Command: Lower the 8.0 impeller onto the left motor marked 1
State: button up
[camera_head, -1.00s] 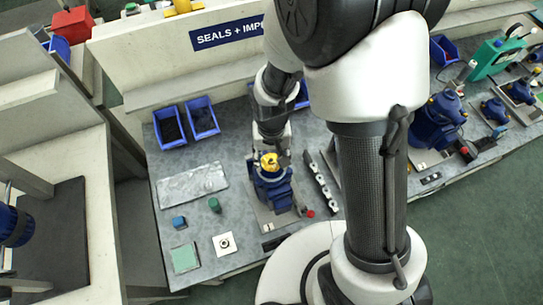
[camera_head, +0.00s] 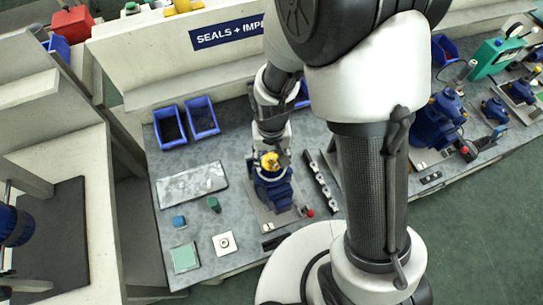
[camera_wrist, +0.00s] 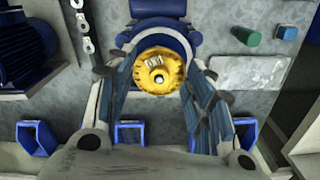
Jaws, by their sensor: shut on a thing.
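The yellow impeller (camera_wrist: 160,74) is round with a centre hole and a small label too blurred to read. My gripper (camera_wrist: 160,85) is shut on it, with a finger on each side. In the head view the impeller (camera_head: 270,161) shows yellow at the top of the blue motor (camera_head: 273,192). In the wrist view the blue motor (camera_wrist: 157,28) lies directly behind the impeller. I cannot tell whether the two touch. The motor's number mark is not readable. My gripper (camera_head: 270,152) is partly hidden by my own arm in the head view.
Blue bins (camera_head: 203,117) stand at the back of the grey bench (camera_head: 222,208). A silver tray (camera_head: 191,184), a green cylinder (camera_head: 214,204), a blue piece (camera_head: 178,221) and a white square plate (camera_head: 224,243) lie left of the motor. A dark rack (camera_head: 318,180) lies to its right.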

jog(key=shift+f, duration=0.25)
dwell(0.4)
jog(key=o, duration=1.1)
jog(key=shift+o, duration=0.5)
jog(key=o, duration=0.5)
jog(key=shift+o, duration=0.5)
notch_tip(320, 180, up, 9)
jog(key=p, duration=0.6)
